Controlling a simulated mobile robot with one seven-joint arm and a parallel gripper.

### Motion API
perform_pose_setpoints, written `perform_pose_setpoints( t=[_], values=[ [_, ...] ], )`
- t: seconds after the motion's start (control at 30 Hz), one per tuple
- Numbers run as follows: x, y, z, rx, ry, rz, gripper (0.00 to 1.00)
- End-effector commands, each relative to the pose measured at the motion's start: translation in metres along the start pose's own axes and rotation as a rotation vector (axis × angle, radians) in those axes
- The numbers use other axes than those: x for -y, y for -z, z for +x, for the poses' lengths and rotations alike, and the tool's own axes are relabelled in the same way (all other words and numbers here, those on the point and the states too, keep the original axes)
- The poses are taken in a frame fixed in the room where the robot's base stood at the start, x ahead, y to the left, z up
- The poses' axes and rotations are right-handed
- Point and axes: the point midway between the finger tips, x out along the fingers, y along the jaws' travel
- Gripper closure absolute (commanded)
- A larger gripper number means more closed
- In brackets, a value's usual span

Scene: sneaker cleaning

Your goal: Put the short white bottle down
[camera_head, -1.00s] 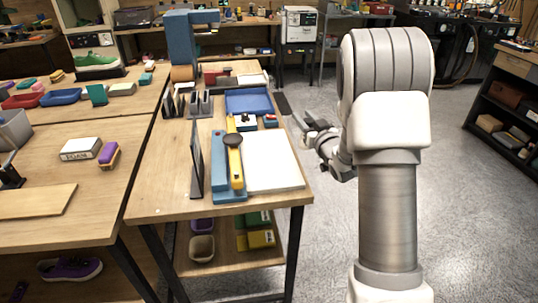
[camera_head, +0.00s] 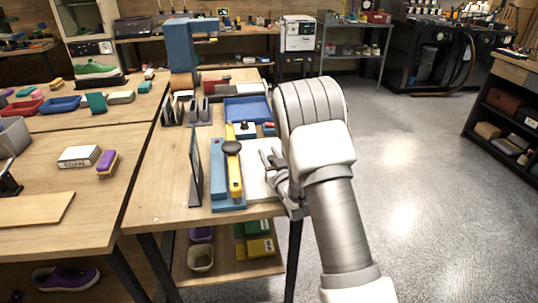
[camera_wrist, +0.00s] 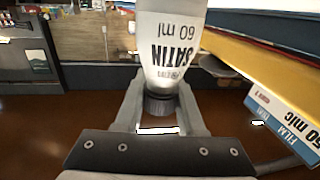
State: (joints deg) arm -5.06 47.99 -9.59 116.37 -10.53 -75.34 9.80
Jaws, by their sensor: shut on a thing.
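The short white bottle (camera_wrist: 170,40), with black "SATIN 60 ml" print and a dark cap, fills the top middle of the wrist view. Its print is upside down there, and its far end is cut off by the frame edge. My gripper (camera_wrist: 160,98) is shut on it, with a finger on each side near the cap. In the head view my gripper (camera_head: 270,160) is over the right part of the wooden workbench (camera_head: 165,212), beside the white board (camera_head: 257,184). I cannot make out the bottle in that view.
A yellow bar (camera_head: 235,175) on a blue base (camera_head: 222,195) lies left of the white board. A dark upright panel (camera_head: 195,165) stands farther left. A blue tray (camera_head: 247,108) is behind. In the wrist view a "FILM 50 mic" box (camera_wrist: 285,120) is close at right.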

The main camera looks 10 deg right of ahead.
Motion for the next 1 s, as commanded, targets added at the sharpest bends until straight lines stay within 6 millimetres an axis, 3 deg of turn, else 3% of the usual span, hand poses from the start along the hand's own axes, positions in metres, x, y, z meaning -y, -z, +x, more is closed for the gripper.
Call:
perform_pose_setpoints(
  t=[0.33,0.37,0.5,0.93,1.0],
  values=[
    [-0.0001,-0.0029,0.0003,-0.002,0.0,0.0,1.0],
    [0.0,-0.002,0.0002,-0.001,0.0,0.0,0.58],
    [0.0,-0.0015,0.0002,-0.001,0.0,0.0,0.33],
    [0.0,0.004,0.0002,-0.001,0.0,0.0,0.32],
    [-0.0005,0.0011,-0.0085,-0.001,-0.001,0.0,0.32]
  ],
)
